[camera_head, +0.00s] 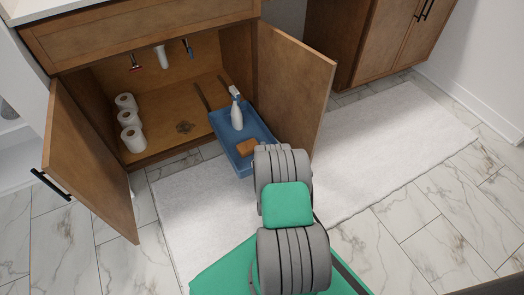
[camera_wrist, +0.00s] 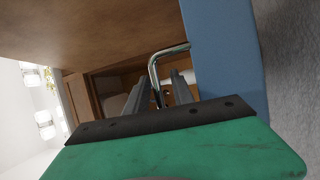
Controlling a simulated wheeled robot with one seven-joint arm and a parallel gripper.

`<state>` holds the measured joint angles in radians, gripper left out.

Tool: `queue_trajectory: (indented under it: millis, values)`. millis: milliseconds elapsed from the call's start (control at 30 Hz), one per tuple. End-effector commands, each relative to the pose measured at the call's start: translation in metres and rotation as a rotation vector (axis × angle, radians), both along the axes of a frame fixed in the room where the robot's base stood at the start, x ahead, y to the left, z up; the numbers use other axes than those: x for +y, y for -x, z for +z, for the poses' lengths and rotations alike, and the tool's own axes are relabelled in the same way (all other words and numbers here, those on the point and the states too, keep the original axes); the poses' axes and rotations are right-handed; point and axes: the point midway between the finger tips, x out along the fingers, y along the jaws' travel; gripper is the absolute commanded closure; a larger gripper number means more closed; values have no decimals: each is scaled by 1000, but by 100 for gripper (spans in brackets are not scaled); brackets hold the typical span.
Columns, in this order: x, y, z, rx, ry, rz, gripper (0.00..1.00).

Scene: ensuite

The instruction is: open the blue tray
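The blue tray (camera_head: 222,122) is a pull-out tray that sticks out of the open cabinet, between its two doors, in the head view. A white spray bottle (camera_head: 237,115) and an orange-brown block (camera_head: 247,147) are in it. My arm covers its near end. In the wrist view, the tray's blue front (camera_wrist: 228,60) is on the right, with a bent metal handle (camera_wrist: 168,52) joined to it. My gripper (camera_wrist: 161,72) has its two grey fingers apart, with the handle between them. A gap shows beside the handle. The head view hides my fingers.
The left door (camera_head: 88,160) and right door (camera_head: 292,85) stand open; the right one is close beside the tray. Several white paper rolls (camera_head: 130,120) are inside the cabinet. A white rug (camera_head: 370,145) covers the floor in front.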

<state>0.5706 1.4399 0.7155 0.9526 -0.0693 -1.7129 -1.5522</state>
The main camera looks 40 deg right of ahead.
Motion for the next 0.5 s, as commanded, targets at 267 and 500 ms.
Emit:
queue_trajectory:
  millis: [267,500]
  values:
    - [2,-1,3,0,1,3,70]
    - [5,6,50,-1,0,2,70]
